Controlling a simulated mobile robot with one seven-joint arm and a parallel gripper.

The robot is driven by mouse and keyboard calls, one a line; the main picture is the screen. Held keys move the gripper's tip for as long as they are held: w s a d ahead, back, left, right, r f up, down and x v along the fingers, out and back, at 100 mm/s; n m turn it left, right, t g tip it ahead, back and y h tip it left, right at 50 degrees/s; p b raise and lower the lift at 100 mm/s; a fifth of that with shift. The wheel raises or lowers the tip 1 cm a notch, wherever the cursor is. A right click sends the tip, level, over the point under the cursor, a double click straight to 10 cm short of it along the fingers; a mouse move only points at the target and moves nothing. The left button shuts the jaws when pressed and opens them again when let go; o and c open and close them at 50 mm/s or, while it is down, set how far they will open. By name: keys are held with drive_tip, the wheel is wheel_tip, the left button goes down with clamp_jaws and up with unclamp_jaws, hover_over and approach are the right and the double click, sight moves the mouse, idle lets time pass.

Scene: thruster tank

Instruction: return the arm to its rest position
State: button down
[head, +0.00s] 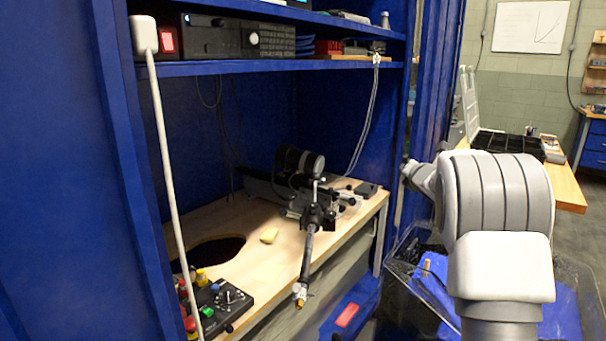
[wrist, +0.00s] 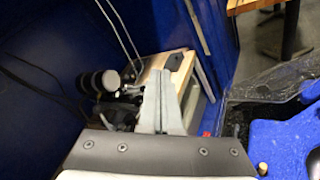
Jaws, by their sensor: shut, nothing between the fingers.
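My arm (head: 497,210), white and grey, rises at the right of the head view, in front of the open bin and right of the blue cabinet. Its far end points left toward the cabinet's right edge; the fingers cannot be made out there. In the wrist view my gripper (wrist: 162,82) shows two grey fingers together, shut with nothing held. Behind them in that view are the wooden bench top (wrist: 155,66) and a dark cylindrical device (wrist: 98,82). The fingers look apart from both, though depth is hard to judge.
A bin with blue contents (head: 432,268) stands below.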

drive_tip(key=s+a+r+m+g+h, duration=0.1)
drive_tip(key=s+a+r+m+g, duration=0.1)
drive_tip(key=s+m, duration=0.75)
drive_tip(key=s+a+r+m+g+h, duration=0.1)
drive_tip(key=s+a+r+m+g, duration=0.15)
drive_tip(key=s+m, duration=0.75)
drive_tip(key=s+a+f+m+g+y, duration=0.1)
drive_tip(key=s+a+f+m+g, duration=0.2)
drive_tip(key=s, duration=0.8)
drive_tip(key=s+a+f+m+g+y+p, duration=0.1)
drive_tip(key=s+a+f+m, duration=0.3)
drive_tip(key=s, duration=0.7)
drive_tip(key=s+a+f+m+g+y, duration=0.1)
drive_tip(key=s+a+f+m+g, duration=0.3)
drive_tip(key=s, duration=0.7)
wheel_tip(320, 180, up, 23)
drive_tip(key=n+t+p, duration=0.2)
drive_tip(key=p, duration=1.9)
drive_tip(key=shift+w+a+f+p, duration=0.15)
drive_tip(key=shift+w+a+p, duration=0.15)
drive_tip(key=shift+w+a, duration=0.1)
